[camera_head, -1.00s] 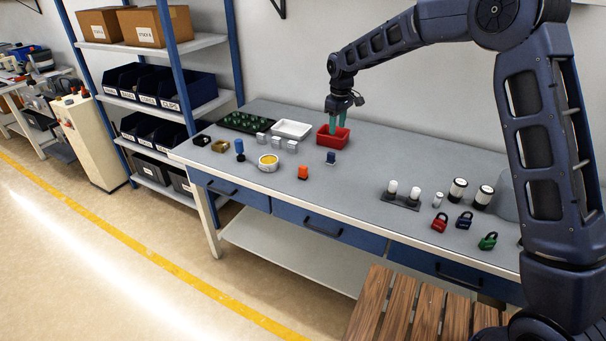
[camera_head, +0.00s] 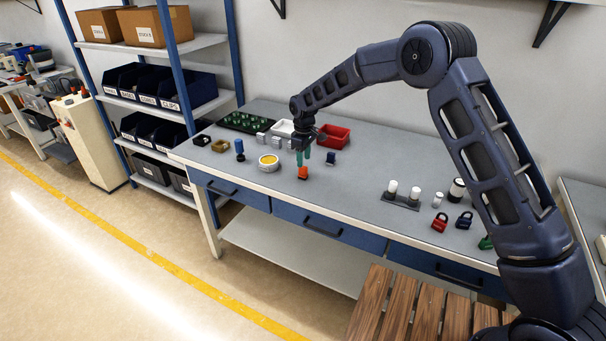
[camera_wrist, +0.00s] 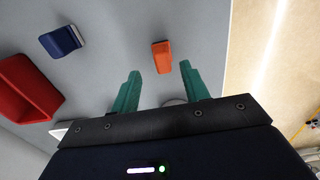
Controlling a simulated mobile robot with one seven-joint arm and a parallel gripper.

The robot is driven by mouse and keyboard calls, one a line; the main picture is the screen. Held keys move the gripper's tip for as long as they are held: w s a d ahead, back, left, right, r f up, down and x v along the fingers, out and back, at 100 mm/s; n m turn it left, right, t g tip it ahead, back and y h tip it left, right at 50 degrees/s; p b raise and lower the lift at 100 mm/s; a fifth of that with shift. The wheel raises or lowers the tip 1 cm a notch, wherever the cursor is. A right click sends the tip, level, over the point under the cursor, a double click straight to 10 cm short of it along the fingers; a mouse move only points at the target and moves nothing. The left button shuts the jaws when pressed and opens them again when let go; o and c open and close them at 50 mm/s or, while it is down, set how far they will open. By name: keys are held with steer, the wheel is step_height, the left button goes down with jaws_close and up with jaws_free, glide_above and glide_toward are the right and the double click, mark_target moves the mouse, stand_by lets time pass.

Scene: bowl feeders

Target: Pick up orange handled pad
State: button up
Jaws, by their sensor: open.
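The orange pad (camera_head: 303,173) stands on the grey workbench near its front edge, partly overlapped by my fingers in the head view. In the wrist view the orange pad (camera_wrist: 161,57) lies ahead of my fingertips, between their lines. My gripper (camera_head: 304,157) points down above it, with green fingers. In the wrist view my gripper (camera_wrist: 160,73) is open, with nothing between the fingers.
A dark blue pad (camera_head: 331,158) stands to the right, and a red bin (camera_head: 333,136) is behind it. A yellow-topped round piece (camera_head: 268,163) and a blue-handled stamp (camera_head: 239,148) are left. Several padlocks and a black holder (camera_head: 400,201) are farther right.

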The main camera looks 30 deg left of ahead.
mark_target(303, 168)
steer(key=shift+s+f, duration=0.2)
steer(key=shift+f, duration=2.45)
steer(key=shift+c, duration=0.3)
jaws_close()
